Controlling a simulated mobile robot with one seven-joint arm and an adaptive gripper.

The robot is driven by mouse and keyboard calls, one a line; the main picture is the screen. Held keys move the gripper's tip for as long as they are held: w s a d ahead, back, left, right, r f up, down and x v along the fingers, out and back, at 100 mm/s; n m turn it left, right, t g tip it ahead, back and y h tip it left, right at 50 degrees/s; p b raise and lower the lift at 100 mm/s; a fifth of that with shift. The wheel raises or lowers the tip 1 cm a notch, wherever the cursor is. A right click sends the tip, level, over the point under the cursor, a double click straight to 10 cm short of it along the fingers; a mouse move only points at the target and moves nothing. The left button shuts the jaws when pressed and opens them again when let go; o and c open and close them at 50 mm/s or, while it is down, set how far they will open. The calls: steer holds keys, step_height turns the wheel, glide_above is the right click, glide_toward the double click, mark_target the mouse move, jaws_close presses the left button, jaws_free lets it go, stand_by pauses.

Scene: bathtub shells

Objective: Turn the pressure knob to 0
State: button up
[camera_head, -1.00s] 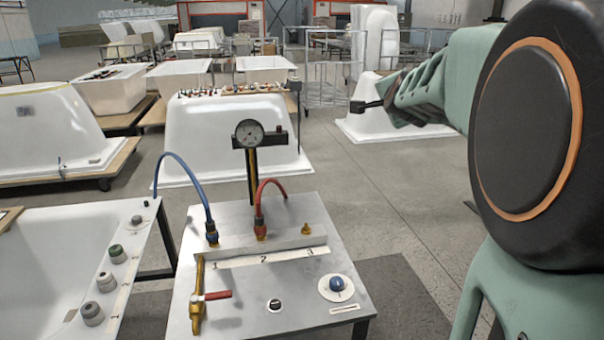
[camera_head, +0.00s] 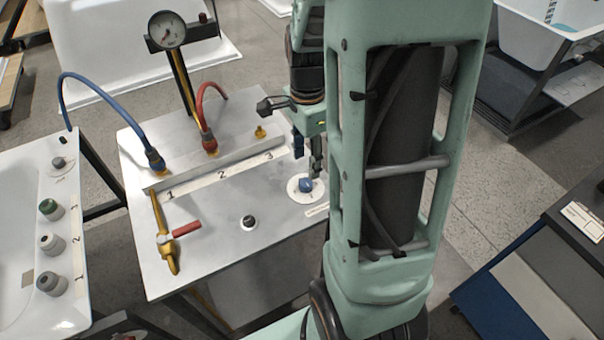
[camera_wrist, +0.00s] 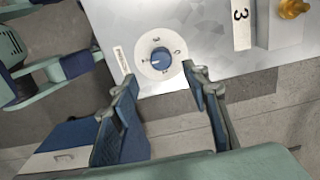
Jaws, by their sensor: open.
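The pressure knob (camera_head: 306,185) is a small blue knob on a round white dial plate (camera_head: 297,194), at the right front of the metal table. In the wrist view the blue knob (camera_wrist: 161,60) shows with marks around it on the dial (camera_wrist: 147,72); the marks are too small to read surely. My gripper (camera_head: 307,160) is over the knob's area in the head view, its fingers pointing down. In the wrist view my gripper's two fingers (camera_wrist: 164,78) are spread apart with nothing between the tips, and the knob lies just beyond them. The knob is not gripped.
The metal table (camera_head: 215,240) also bears a gauge (camera_head: 167,30) on a post, blue (camera_head: 100,85) and red (camera_head: 208,95) hoses, a red-handled yellow valve (camera_head: 180,232) and a small black knob (camera_head: 249,222). A white tub panel (camera_head: 75,200) with several knobs stands at left.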

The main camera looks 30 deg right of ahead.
mark_target(306, 181)
step_height(306, 181, down, 8)
steer(key=shift+r, duration=0.1)
steer(key=shift+w, duration=0.1)
steer(key=shift+c, duration=0.2)
steer(key=c, duration=1.1)
